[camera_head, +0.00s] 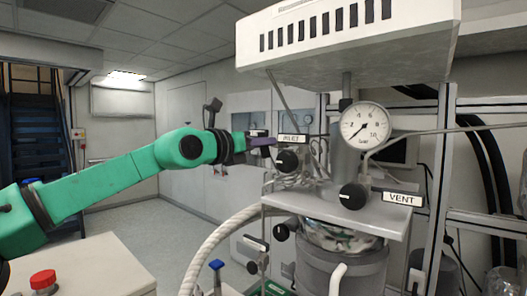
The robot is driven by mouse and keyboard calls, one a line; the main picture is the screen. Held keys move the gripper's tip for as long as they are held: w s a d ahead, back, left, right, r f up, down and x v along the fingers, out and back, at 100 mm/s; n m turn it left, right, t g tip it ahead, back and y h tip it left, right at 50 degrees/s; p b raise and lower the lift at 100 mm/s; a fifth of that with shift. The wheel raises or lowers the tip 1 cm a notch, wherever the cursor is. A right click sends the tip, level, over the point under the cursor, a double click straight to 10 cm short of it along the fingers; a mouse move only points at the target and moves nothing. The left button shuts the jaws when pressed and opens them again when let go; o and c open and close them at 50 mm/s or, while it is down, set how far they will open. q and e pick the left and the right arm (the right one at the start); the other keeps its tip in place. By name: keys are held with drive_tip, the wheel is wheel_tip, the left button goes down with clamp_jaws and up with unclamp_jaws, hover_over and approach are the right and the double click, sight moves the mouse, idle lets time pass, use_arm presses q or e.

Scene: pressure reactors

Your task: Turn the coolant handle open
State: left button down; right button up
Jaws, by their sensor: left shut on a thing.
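My left arm reaches in from the left, and its gripper (264,143) is at the upper left of the reactor, beside the PILOT label (291,139). It is shut on a small part that its fingers mostly hide; I cannot tell for sure that this is the coolant handle. A black knob (287,161) sits just below and right of the fingertips. A blue-topped handle (216,265) stands lower left, apart from the gripper. No label reading coolant is legible. My right gripper is not in view.
The pressure gauge (366,126) and the VENT label (402,199) with its black knob (353,197) are to the right. A white hose (215,247) curves below the gripper. A red button (43,280) sits on a cabinet at lower left.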

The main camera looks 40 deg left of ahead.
use_arm(q)
drive_tip(key=n+b, duration=0.1)
drive_tip(key=n, duration=0.1)
drive_tip(key=n+b, duration=0.1)
drive_tip(key=shift+a+f+n+b, duration=0.1)
drive_tip(key=shift+f+n+b, duration=0.2)
drive_tip(key=shift+n, duration=0.1)
drive_tip(key=n+b, duration=0.1)
drive_tip(key=n, duration=0.2)
drive_tip(key=shift+a+n+b, duration=0.1)
drive_tip(key=shift+n+b, duration=0.2)
drive_tip(key=shift+b, duration=0.1)
drive_tip(key=n+b, duration=0.1)
drive_tip(key=n, duration=0.2)
drive_tip(key=shift+n, duration=0.3)
drive_tip(key=shift+n+b, duration=0.35)
drive_tip(key=shift+n, duration=1.65)
drive_tip(key=c, duration=0.9)
unclamp_jaws()
drive_tip(key=shift+o, duration=0.2)
